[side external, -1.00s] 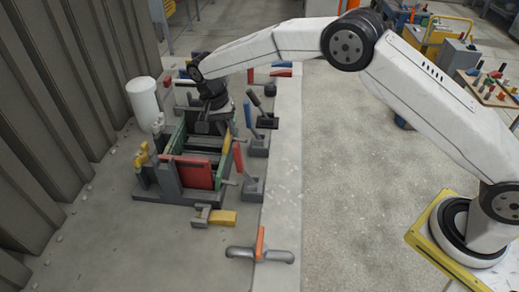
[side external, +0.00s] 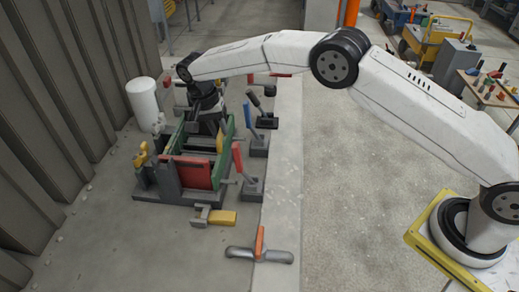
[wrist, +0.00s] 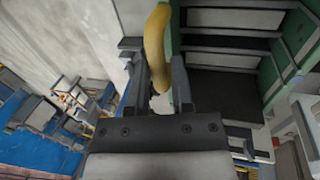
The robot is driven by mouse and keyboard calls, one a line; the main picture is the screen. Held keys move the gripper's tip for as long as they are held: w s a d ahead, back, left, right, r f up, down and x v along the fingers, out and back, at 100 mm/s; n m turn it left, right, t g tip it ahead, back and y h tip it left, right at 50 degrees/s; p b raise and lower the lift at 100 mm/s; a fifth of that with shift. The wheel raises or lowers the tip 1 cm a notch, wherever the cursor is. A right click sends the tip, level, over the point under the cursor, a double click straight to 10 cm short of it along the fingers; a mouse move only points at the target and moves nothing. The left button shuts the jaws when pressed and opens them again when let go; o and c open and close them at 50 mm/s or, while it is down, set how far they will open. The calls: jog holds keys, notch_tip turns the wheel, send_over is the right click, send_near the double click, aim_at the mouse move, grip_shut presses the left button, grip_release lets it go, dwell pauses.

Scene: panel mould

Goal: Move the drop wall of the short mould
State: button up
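The mould shows in the side view as a dark base with green side walls (side external: 223,155) and a red panel (side external: 192,172) across its near end. I cannot tell for sure which wall is the drop wall. My gripper is at the far end of the mould in the side view, pointing down, its fingertips hidden. In the wrist view my gripper (wrist: 160,75) has its two fingers on either side of a curved yellow handle (wrist: 156,40). Whether they grip it I cannot tell. Green mould wall and dark slats lie to the right.
Upright levers, one blue (side external: 248,114) and one red (side external: 238,158), stand along the right side. A white cylinder (side external: 143,100) stands at left by the corrugated wall. A yellow block (side external: 222,217) and an orange-handled tool (side external: 260,243) lie in front. The floor at front left is clear.

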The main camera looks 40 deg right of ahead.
jog(key=o, duration=0.3)
jog(key=shift+w+a+f, duration=0.1)
jog(key=shift+w+a, duration=0.1)
jog(key=shift+a, duration=0.25)
jog(key=shift+o, duration=0.4)
jog(key=shift+d, duration=0.1)
jog(key=v, duration=0.7)
jog(key=shift+r, duration=0.4)
jog(key=shift+d, duration=0.15)
jog(key=s+d+r+n+t+y, duration=0.1)
jog(key=s+d+n+t+y, duration=0.3)
jog(key=s+d, duration=0.75)
jog(key=s+d+f+n+h, duration=0.1)
jog(key=s+d+n, duration=0.1)
jog(key=s, duration=0.7)
jog(key=s+d+f+n+h, duration=0.1)
jog(key=s+d, duration=0.3)
jog(key=s, duration=0.5)
jog(key=shift+d+f+n+t, duration=0.3)
jog(key=shift+f+n, duration=0.4)
jog(key=shift+n, duration=0.2)
